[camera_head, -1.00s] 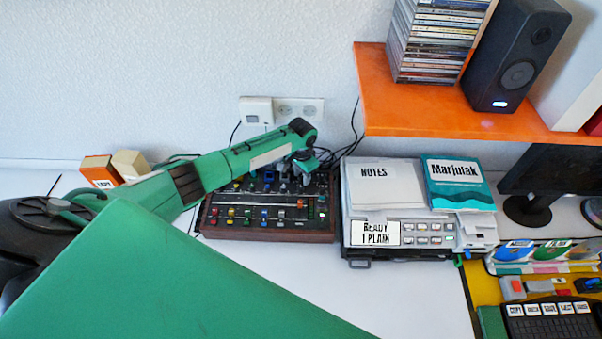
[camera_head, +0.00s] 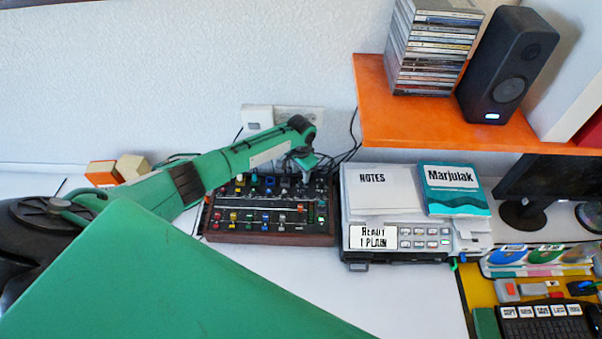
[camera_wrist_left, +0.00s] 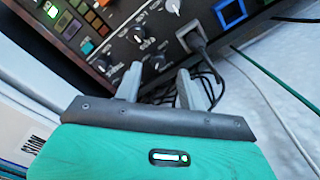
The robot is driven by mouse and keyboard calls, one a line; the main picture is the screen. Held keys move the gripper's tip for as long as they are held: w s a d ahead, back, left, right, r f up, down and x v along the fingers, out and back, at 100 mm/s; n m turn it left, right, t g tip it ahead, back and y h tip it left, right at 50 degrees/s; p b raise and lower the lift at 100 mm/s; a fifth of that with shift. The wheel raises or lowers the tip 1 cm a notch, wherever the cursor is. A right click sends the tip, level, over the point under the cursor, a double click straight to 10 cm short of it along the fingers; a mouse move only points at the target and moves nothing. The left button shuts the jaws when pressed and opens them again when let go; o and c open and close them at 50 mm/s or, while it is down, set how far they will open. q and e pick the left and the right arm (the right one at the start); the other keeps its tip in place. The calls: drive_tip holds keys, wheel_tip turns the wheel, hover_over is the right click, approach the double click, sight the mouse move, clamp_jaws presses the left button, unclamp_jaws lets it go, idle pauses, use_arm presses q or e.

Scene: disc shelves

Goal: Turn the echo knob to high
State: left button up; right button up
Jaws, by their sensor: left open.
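The mixer (camera_head: 270,239) is a dark box with wooden edges, coloured buttons and black knobs, on the white table. My left gripper (camera_head: 304,172) is over its back right part. In the left wrist view, my left gripper (camera_wrist_left: 159,70) is open, its two grey fingers pointing at the panel. A black knob (camera_wrist_left: 157,61) shows between the fingertips, and another black knob (camera_wrist_left: 136,36) lies beyond. A small white label that seems to read ECHO sits between these two knobs; I cannot tell surely which it names. Contact with a knob cannot be told. My right gripper is out of view.
A grey plug (camera_wrist_left: 189,39) with a cable sits in the panel close to the right finger. A grey device (camera_head: 400,218) with notes and a teal book stands right of the mixer. An orange shelf (camera_head: 440,112) overhangs at the right. Free table lies in front.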

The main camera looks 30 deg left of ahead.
sight(301, 181)
use_arm(q)
drive_tip(key=shift+s+d+r+p, duration=0.1)
drive_tip(key=shift+d+r+p, duration=0.05)
drive_tip(key=shift+r+p, duration=0.85)
drive_tip(key=shift+s+d+r+p, duration=0.1)
drive_tip(key=shift+r+p, duration=0.55)
drive_tip(key=shift+r, duration=0.6)
drive_tip(key=shift+f, duration=0.1)
